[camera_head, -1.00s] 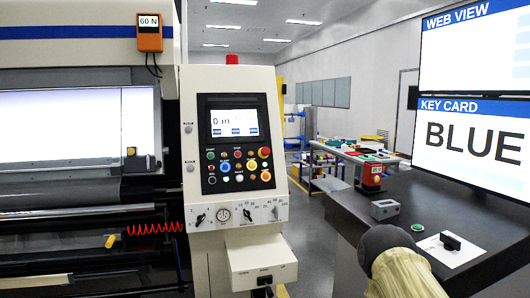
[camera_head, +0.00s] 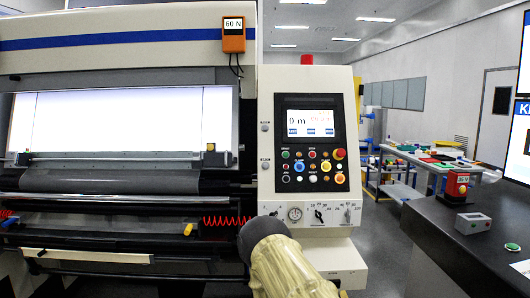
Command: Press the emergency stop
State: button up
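The control panel (camera_head: 312,147) stands upright on the machine right of centre, with a small screen above rows of coloured buttons. A large red button (camera_head: 339,153), which looks like the emergency stop, is at the panel's upper right button position. Part of my arm, cream with a dark grey rounded end, rises from the bottom centre, below and left of the panel. It covers part of the lower console. No gripper fingers show, so I cannot see whether my gripper is open or shut.
Knobs and a dial (camera_head: 295,214) sit below the buttons. A dark table (camera_head: 440,222) at right carries a red instrument (camera_head: 457,187) and a grey box (camera_head: 473,223). An orange 60 N gauge (camera_head: 233,35) hangs on the machine. Open floor lies between panel and table.

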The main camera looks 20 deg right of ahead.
aim_at(340, 153)
jog(key=u, duration=1.2)
jog(key=k, duration=0.7)
jog(key=z, duration=2)
jog(key=i, duration=1.7)
